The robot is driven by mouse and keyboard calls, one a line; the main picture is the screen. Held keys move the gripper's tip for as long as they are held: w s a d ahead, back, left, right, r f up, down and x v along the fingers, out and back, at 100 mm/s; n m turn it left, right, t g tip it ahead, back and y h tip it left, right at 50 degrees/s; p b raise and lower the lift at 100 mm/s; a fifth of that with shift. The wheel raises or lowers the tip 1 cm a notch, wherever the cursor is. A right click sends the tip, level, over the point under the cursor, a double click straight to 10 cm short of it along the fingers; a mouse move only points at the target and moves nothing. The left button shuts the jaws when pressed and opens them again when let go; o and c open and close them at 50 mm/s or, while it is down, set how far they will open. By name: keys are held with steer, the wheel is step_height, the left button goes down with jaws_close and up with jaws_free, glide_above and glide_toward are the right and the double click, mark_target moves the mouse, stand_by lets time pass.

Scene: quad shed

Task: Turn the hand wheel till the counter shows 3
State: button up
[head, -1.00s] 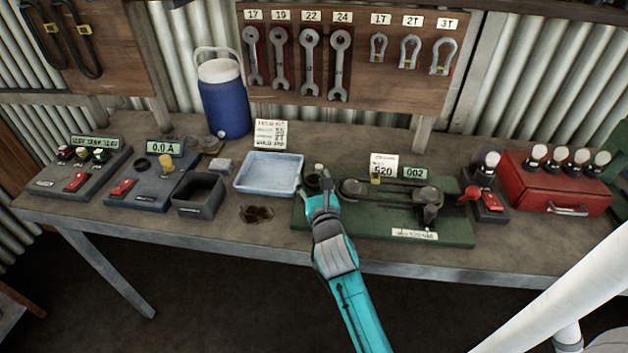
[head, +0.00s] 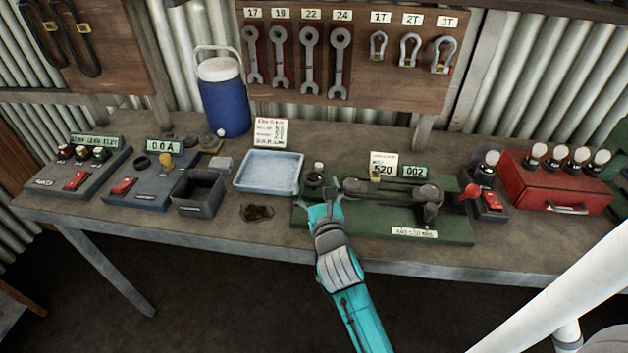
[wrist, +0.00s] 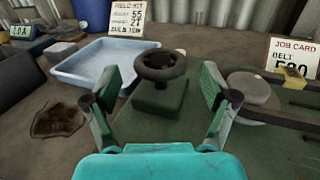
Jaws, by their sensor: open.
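The black hand wheel (wrist: 160,66) stands on a green block on the green base plate (wrist: 168,128), ahead of my gripper in the wrist view. In the head view the hand wheel (head: 315,180) is at the left end of the green rig, with a small pale-topped knob on it. The counter (head: 415,171) on the rig reads 002. My gripper (head: 328,201) is just in front of the wheel, apart from it. In the wrist view its two fingers (wrist: 158,98) are spread wide with nothing between them.
A pale blue tray (head: 268,185) stands left of the wheel. A belt on two pulleys (head: 427,193) lies to its right, with a job card (head: 382,160) behind. A dark stain (head: 257,212) marks the bench. Open floor lies in front.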

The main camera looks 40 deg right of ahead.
steer(key=v, duration=0.9)
stand_by(0.3)
steer(key=s+a+f+m+y, duration=0.3)
steer(key=s+a+m, duration=0.2)
steer(key=s+m, duration=0.5)
steer(key=s+a+f+m+y, duration=0.2)
steer(key=s+a+m, duration=0.4)
steer(key=s+m, duration=0.3)
steer(key=s+a+f+m+y, duration=0.3)
steer(key=s+a+m, duration=0.3)
steer(key=s+m, duration=0.4)
steer(key=shift+s+f+m+y, duration=0.35)
steer(key=shift+s+y, duration=0.1)
steer(key=shift+y, duration=0.35)
